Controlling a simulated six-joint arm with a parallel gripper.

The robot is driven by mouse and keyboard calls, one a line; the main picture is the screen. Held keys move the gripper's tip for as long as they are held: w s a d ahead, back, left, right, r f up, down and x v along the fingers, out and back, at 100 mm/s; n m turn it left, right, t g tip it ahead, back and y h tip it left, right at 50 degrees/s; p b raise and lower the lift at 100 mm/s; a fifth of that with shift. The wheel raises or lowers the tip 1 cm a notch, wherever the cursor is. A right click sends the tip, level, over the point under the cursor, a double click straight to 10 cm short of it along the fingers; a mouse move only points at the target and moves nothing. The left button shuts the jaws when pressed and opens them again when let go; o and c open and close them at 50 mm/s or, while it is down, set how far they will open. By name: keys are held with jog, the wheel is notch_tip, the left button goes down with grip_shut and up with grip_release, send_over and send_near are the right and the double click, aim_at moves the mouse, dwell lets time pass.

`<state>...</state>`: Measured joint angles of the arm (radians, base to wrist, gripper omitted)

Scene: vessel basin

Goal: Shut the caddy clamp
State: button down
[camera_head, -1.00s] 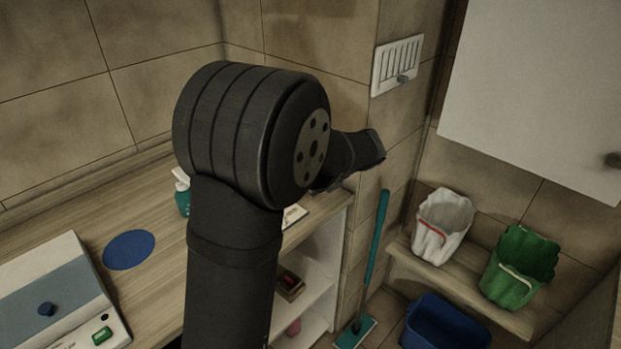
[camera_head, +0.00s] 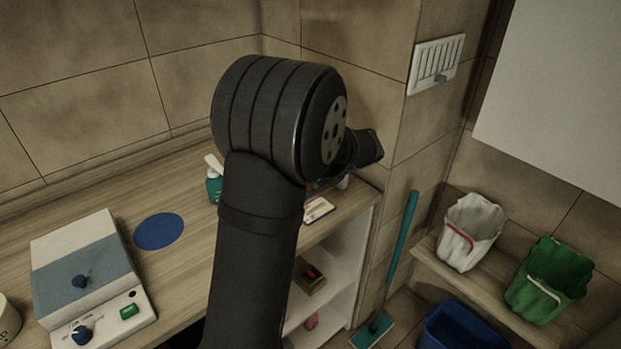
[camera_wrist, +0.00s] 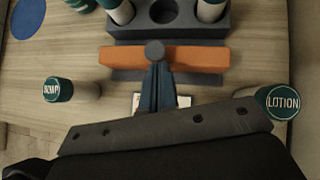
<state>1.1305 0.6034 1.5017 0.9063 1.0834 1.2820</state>
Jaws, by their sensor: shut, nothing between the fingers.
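In the wrist view, the grey caddy (camera_wrist: 185,27) is at the top, with bottles in its holes and one empty round hole. An orange bar (camera_wrist: 200,58), seemingly the clamp, lies across its near side. A round grey knob (camera_wrist: 154,50) shows at the bar's middle. My gripper (camera_wrist: 156,80) is shut and empty, its fingers pointing at the bar just below the knob. I cannot tell whether they touch it, or whether the clamp is open. In the head view, my arm hides the gripper and most of the caddy.
A lotion bottle (camera_wrist: 278,103) stands right of my gripper, a soap bottle (camera_wrist: 58,90) left. In the head view, a teal bottle (camera_head: 214,185), a blue disc (camera_head: 159,231) and a grey-blue device (camera_head: 85,275) are on the counter. A white card (camera_head: 318,210) lies near its right edge.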

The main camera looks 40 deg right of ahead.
jog(key=w, duration=0.4)
jog(key=shift+w, duration=0.25)
jog(key=shift+s+d, duration=0.1)
jog(key=shift+s, duration=0.25)
jog(key=s, duration=0.1)
jog(key=s+d, duration=0.1)
jog(key=s, duration=0.1)
jog(key=v, duration=1)
jog(key=shift+s, duration=0.3)
